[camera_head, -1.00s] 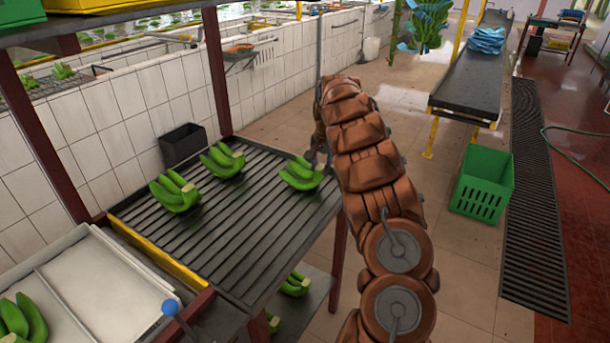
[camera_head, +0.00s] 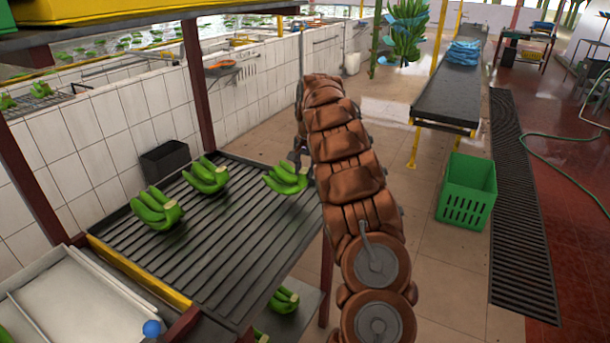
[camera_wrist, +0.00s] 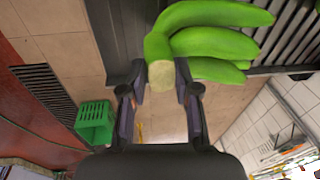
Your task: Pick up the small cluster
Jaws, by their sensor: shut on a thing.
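The small cluster (camera_head: 286,180) is a hand of green bananas at the right end of the slatted rack (camera_head: 225,235). In the wrist view the cluster (camera_wrist: 215,42) points its fingers to the right, and its pale cut crown lies between my fingertips. My gripper (camera_wrist: 161,78) is shut on that crown. In the head view my gripper (camera_head: 299,160) is small and partly hidden by my arm. I cannot tell whether the cluster is clear of the slats. Two other green clusters, one middle (camera_head: 206,175) and one left (camera_head: 156,209), rest on the rack.
A black bin (camera_head: 165,160) stands behind the rack by the tiled wall. More bananas (camera_head: 284,300) lie on a lower shelf. A white tray (camera_head: 75,300) is at the left front. A green crate (camera_head: 467,190) and a dark conveyor (camera_head: 450,95) stand to the right across open floor.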

